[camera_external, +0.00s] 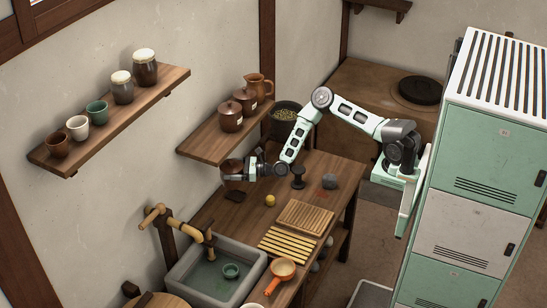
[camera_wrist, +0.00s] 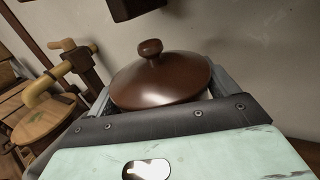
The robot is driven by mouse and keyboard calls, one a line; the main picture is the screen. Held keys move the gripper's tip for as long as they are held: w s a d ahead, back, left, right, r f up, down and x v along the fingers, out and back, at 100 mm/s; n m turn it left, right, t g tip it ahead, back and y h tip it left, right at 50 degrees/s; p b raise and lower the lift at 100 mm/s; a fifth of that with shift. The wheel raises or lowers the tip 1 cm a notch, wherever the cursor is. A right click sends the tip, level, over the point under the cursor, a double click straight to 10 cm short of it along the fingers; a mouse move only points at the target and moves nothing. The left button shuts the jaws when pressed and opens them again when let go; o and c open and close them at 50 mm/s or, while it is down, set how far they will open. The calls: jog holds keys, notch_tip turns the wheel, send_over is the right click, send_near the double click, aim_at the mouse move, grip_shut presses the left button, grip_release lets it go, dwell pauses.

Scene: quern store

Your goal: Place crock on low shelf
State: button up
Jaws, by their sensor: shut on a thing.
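A dark brown lidded crock (camera_external: 232,166) is in my gripper (camera_external: 238,176), above the far left part of the wooden worktop. In the wrist view the crock's round lid with its knob (camera_wrist: 160,84) faces the camera, and the lid looks level. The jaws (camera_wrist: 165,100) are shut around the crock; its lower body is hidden. The lower wall shelf (camera_external: 205,149) is just above and behind my gripper. It carries two similar brown crocks (camera_external: 231,117) and a clay jug (camera_external: 260,85) toward its far end. Its near left end is bare.
A higher wall shelf (camera_external: 150,98) at left holds jars and cups. Below are a stone sink (camera_external: 188,283), a wooden spout (camera_external: 153,215), a yellow ball (camera_external: 270,201), a dark stand (camera_external: 298,177) and slatted boards (camera_external: 306,216). A dark edge (camera_wrist: 135,8) hangs over the crock in the wrist view.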

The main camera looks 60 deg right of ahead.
jog(key=s+a+r+n+g+y, duration=0.2)
jog(key=a+r+y, duration=0.1)
jog(key=a, duration=0.8)
jog(key=s+a+r+n+g+y, duration=0.2)
jog(key=s+a+r+y, duration=0.15)
jog(key=a, duration=0.75)
jog(key=a+r+m+t+h+b, duration=0.25)
jog(key=a+r, duration=0.45)
jog(key=r, duration=0.4)
jog(key=w+d+r+m+t+h, duration=0.2)
jog(key=w+d+r+m+h, duration=0.15)
jog(key=d+r+h, duration=0.3)
jog(key=w+d+r+m+t+h, duration=0.2)
jog(key=w+d+r+m+h, duration=0.1)
jog(key=w+d+r+h, duration=0.3)
jog(key=w+d+r+m+g+h+p, duration=0.1)
jog(key=d+r+m+h+p, duration=0.15)
jog(key=d, duration=0.75)
jog(key=shift+h, duration=0.4)
notch_tip(320, 180, down, 9)
jog(key=p, duration=0.3)
jog(key=shift+d+f, duration=0.1)
jog(key=shift+f, duration=0.35)
